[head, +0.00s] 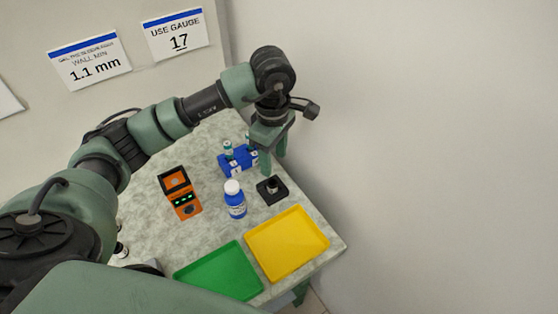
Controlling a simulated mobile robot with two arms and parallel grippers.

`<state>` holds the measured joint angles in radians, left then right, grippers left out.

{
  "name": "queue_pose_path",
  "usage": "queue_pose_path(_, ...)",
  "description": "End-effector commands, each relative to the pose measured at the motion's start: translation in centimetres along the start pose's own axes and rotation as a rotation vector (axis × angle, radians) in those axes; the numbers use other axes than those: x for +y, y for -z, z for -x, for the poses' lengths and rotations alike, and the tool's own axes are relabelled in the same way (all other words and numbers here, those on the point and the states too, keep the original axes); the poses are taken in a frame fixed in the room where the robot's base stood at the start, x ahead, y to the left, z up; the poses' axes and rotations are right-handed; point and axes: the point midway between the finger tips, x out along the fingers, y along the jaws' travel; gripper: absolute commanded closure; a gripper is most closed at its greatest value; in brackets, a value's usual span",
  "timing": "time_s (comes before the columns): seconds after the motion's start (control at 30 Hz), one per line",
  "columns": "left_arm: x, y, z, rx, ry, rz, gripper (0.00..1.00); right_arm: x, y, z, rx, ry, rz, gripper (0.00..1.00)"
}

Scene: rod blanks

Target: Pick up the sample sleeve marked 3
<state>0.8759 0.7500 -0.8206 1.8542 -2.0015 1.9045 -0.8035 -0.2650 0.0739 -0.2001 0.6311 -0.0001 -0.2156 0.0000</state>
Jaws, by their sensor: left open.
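A blue rack (228,166) stands toward the back of the table and holds small sleeves with white and teal parts. One sleeve (228,146) stands at its left. The number marks are too small to read, so I cannot tell which sleeve is marked 3. My left gripper (272,166) points down at the right end of the rack, with its fingers open. It hides part of the rack's right side, and I cannot tell whether a sleeve is between the fingers. My right gripper is not in view.
An orange gauge (180,194) with green lights, a blue bottle (235,205) with a white cap and a black block (272,192) stand in front of the rack. Green (218,274) and yellow (287,244) trays lie at the front edge. Wall signs read "USE GAUGE 17" and "WALL MIN 1.1 mm".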

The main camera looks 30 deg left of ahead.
Motion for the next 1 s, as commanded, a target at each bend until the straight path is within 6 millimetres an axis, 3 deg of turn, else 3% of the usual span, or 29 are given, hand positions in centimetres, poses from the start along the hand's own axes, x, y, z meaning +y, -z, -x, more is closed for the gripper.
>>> queue_pose_path(0.2, -0.2, -0.1, -2.1, -0.001, 0.005, -0.001, 0.49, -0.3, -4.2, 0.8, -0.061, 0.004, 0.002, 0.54)
queue_pose_path(0.33, -0.3, -0.1, -3.4, -0.002, 0.006, 0.0, 0.49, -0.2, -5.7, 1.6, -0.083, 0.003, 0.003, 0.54)
queue_pose_path(0.47, -0.7, -0.2, -5.4, -0.002, 0.007, 0.0, 0.49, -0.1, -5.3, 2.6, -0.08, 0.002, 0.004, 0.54)
queue_pose_path(0.6, -0.6, -0.3, -7.2, -0.003, 0.004, -0.001, 0.49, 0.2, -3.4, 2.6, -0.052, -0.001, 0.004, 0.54)
queue_pose_path(0.73, -0.5, -0.2, -7.8, -0.001, 0.001, 0.0, 0.49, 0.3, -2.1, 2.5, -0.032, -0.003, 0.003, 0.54)
queue_pose_path(0.9, -0.5, -0.2, -7.8, -0.001, 0.001, -0.001, 0.49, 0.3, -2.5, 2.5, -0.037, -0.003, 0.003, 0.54)
queue_pose_path(1.0, -0.5, -0.2, -7.8, -0.001, 0.001, -0.001, 0.77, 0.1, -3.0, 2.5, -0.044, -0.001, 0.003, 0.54)
